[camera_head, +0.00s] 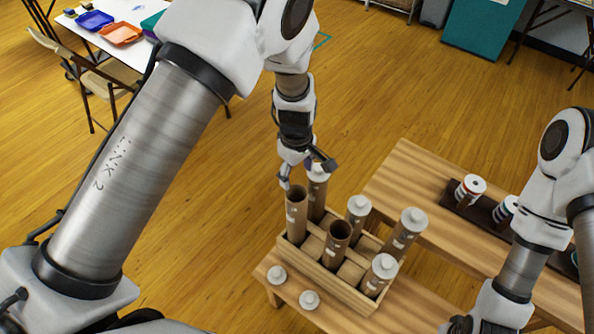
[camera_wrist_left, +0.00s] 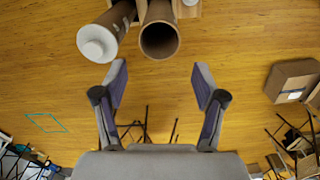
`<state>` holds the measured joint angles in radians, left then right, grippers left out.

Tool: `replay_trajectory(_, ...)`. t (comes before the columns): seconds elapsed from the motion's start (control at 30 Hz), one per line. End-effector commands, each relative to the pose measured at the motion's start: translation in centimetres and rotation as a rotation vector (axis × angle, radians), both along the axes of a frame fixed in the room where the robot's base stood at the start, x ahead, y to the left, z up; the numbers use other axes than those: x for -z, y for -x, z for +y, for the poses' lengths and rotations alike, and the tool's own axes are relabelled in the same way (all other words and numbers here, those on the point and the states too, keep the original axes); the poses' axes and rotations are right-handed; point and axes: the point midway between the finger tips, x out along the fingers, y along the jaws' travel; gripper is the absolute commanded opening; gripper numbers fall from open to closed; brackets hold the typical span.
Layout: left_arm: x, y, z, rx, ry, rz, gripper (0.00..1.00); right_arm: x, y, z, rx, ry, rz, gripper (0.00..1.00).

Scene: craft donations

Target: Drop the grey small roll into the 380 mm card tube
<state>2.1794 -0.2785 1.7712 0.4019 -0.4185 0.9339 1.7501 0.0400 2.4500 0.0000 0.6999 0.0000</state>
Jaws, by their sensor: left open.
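My left gripper (camera_head: 307,170) is open, above the back-left corner of a wooden crate (camera_head: 325,281). In the left wrist view the gripper (camera_wrist_left: 159,76) is empty between its fingers. A tall open brown card tube (camera_head: 297,212) stands in the crate just below the gripper. An open tube mouth (camera_wrist_left: 159,40) shows ahead of the fingers in the left wrist view, beside a white-capped tube (camera_wrist_left: 98,42). A shorter open tube (camera_head: 336,238) stands nearer. Length labels are unreadable. I see no grey small roll; the tubes' insides are dark. My right gripper is not visible.
Several white-capped tubes stand in the crate, one (camera_head: 317,187) close by the left gripper. Two loose white caps (camera_head: 277,274) (camera_head: 309,300) lie on the wooden table (camera_head: 405,308). A dark tray (camera_head: 458,198) at right holds small rolls, one red and white (camera_head: 469,190).

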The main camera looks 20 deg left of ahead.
Motion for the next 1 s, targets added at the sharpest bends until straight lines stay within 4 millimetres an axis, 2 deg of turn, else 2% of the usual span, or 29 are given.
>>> replay_trajectory(0.17,-2.3,-0.1,0.0,0.0,0.0,-0.004,0.71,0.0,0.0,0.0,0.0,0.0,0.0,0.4)
replay_trajectory(0.4,-8.5,0.0,0.0,0.0,0.0,-0.006,0.71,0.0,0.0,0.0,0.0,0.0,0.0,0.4)
replay_trajectory(0.53,-10.9,0.0,0.0,0.0,0.0,-0.004,0.71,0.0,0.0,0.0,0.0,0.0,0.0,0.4)
replay_trajectory(0.7,-12.0,0.1,0.0,0.0,0.0,-0.001,0.71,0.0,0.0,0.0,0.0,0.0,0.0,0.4)
replay_trajectory(1.0,-12.0,0.1,0.0,0.0,0.0,-0.001,0.71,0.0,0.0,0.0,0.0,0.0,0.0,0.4)
